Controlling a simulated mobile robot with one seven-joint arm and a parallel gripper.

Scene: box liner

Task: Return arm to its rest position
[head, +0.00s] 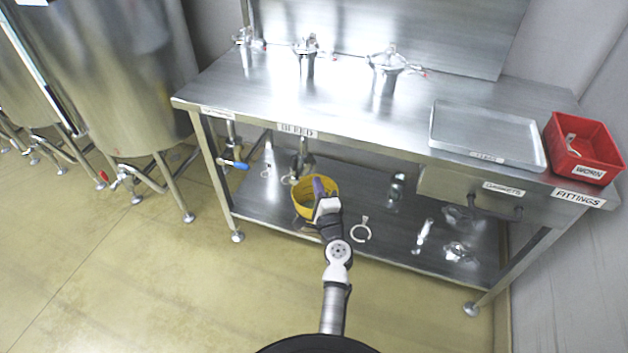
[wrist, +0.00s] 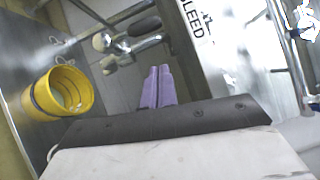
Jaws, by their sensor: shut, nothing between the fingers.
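My gripper (head: 319,187) is in front of the steel bench's lower shelf, overlapping the yellow bucket in the head view. In the wrist view my gripper (wrist: 158,72) shows two purple fingers side by side, shut with nothing between them. The yellow bucket (head: 301,205) stands on the lower shelf. In the wrist view the bucket (wrist: 42,98) is to the left of my fingers, apart from them. My arm reaches forward from the base, below the bench top's front edge.
The steel bench top (head: 345,115) carries several fittings, a tray (head: 485,135) and a red bin (head: 575,135). A pipe with a blue handle (head: 236,164) hangs at the left. The lower shelf (head: 375,232) holds loose parts. Open floor (head: 130,290) lies left of my arm.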

